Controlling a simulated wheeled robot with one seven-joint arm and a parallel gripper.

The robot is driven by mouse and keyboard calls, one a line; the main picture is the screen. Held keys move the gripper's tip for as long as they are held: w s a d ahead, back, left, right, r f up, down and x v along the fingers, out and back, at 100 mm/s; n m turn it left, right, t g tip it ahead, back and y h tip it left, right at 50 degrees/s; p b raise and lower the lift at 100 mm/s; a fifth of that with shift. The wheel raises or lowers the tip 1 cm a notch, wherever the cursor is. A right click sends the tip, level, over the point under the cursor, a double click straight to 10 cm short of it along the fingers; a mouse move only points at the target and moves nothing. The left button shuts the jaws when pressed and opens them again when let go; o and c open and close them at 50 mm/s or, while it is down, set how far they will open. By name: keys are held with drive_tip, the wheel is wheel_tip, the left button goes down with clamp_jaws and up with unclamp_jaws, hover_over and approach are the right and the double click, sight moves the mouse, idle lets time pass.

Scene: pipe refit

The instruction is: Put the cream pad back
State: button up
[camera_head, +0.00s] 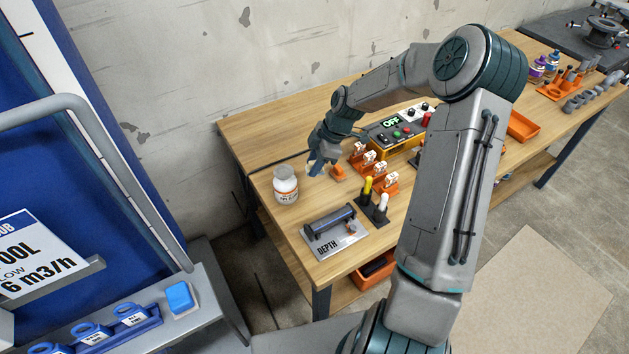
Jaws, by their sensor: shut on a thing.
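My gripper (316,168) is low over the left part of the wooden workbench (262,143), right of and behind a white bottle (285,187). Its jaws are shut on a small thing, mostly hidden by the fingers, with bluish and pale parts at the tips. I cannot tell whether this is the cream pad. A small orange block (338,172) sits just right of the fingertips; its top is too small to read. No cream pad shows clearly elsewhere.
Several orange holders with white pieces (380,168) stand right of my gripper. Behind them is a control box (392,128) reading OFF. Yellow (367,187) and white (382,206) upright tools and a DEPTH plate (348,238) are nearer. The bench's back left is clear.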

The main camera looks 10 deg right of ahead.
sight(309, 187)
drive_tip(key=shift+f, duration=3.25)
drive_tip(key=o, duration=0.9)
drive_tip(key=shift+o, duration=0.2)
drive_tip(key=w+v, duration=0.1)
drive_tip(key=v, duration=1.1)
drive_tip(key=s+a+r+m+h, duration=0.1)
drive_tip(key=s+r+m, duration=0.3)
drive_tip(key=s, duration=0.5)
drive_tip(key=s+a+r+m+t+h, duration=0.1)
drive_tip(key=s+r+m, duration=0.4)
drive_tip(key=s, duration=0.5)
drive_tip(key=s+a+r+m+t+h, duration=0.1)
drive_tip(key=s+a+r+m+h, duration=0.1)
drive_tip(key=s+r+m, duration=0.3)
drive_tip(key=shift+s+a+m+h+b, duration=0.4)
drive_tip(key=shift+s+m, duration=1.2)
drive_tip(key=shift+s, duration=0.65)
drive_tip(key=shift+r, duration=0.1)
